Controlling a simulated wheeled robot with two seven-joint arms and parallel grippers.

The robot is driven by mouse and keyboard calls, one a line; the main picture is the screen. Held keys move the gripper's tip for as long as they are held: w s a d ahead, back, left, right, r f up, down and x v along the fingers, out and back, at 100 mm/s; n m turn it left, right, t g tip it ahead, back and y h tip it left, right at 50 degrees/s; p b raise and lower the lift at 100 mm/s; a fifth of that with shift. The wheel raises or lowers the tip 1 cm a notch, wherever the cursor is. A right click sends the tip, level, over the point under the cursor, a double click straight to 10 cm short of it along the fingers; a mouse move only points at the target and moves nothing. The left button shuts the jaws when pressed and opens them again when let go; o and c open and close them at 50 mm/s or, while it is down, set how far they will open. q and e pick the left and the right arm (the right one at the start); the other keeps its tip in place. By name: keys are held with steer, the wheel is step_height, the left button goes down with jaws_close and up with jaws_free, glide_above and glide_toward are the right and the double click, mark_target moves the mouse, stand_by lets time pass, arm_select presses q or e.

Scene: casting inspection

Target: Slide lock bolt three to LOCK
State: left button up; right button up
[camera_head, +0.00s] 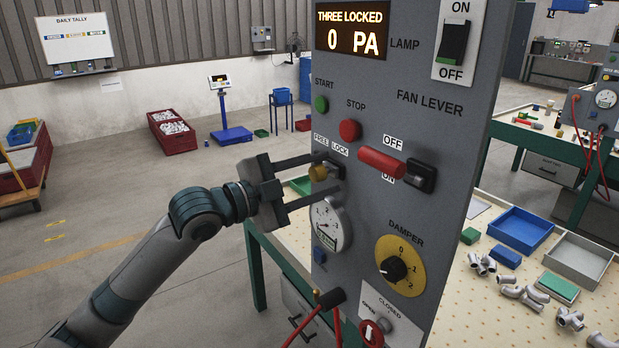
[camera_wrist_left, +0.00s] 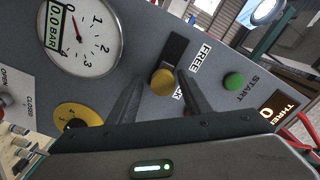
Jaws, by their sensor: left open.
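The lock bolt is a yellow round knob (camera_head: 318,172) on a dark slide on the grey panel (camera_head: 420,130), under the FREE and LOCK labels (camera_head: 330,145). In the left wrist view the knob (camera_wrist_left: 163,82) sits at the LOCK end of its dark track (camera_wrist_left: 176,48), which runs bare toward FREE. The display (camera_head: 352,30) reads "THREE LOCKED 0 PA". My left gripper (camera_head: 328,174) is open, its fingers on either side of the knob. In the left wrist view a gap shows beside the left finger; contact on the right is unclear. My right gripper is out of view.
Close by on the panel are a green START button (camera_head: 321,104), a red STOP button (camera_head: 350,130), a red fan lever (camera_head: 381,163), a pressure gauge (camera_head: 330,224) and a damper dial (camera_head: 399,266). A bench with trays (camera_head: 520,228) and castings stands behind the panel.

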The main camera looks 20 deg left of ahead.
arm_select(q)
steer(key=shift+a+f, duration=0.1)
steer(key=shift+a, duration=0.25)
steer(key=shift+s+a+b, duration=0.25)
steer(key=shift+s+b, duration=0.05)
steer(key=b+v, duration=0.8)
steer(key=v, duration=0.8)
steer(key=shift+s+d, duration=0.25)
steer(key=shift+s, duration=0.05)
steer(key=shift+w+a, duration=0.1)
